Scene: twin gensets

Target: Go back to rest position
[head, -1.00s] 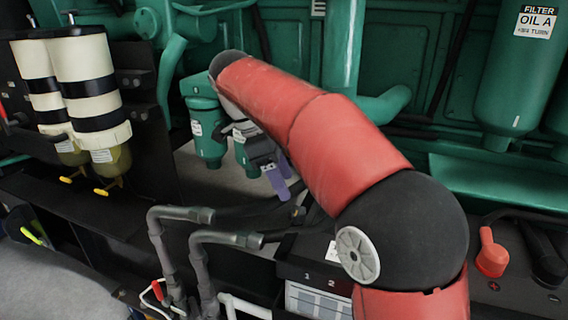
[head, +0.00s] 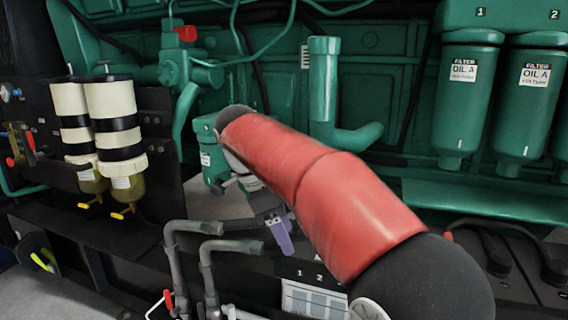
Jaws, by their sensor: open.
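My gripper (head: 279,233) shows below the end of my red and black arm, in the middle of the head view. Its purple fingers point down, and I see nothing held between them. It hangs in front of the green engine, above and to the right of the grey bent pipes. My arm hides part of the engine and the floor behind it.
Two white-and-black fuel filters (head: 115,120) with yellow drain taps stand at the left. Green oil filters (head: 463,105) hang at the upper right. Grey bent pipes (head: 207,260) rise close to my gripper. A labelled dark box (head: 312,275) sits below it.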

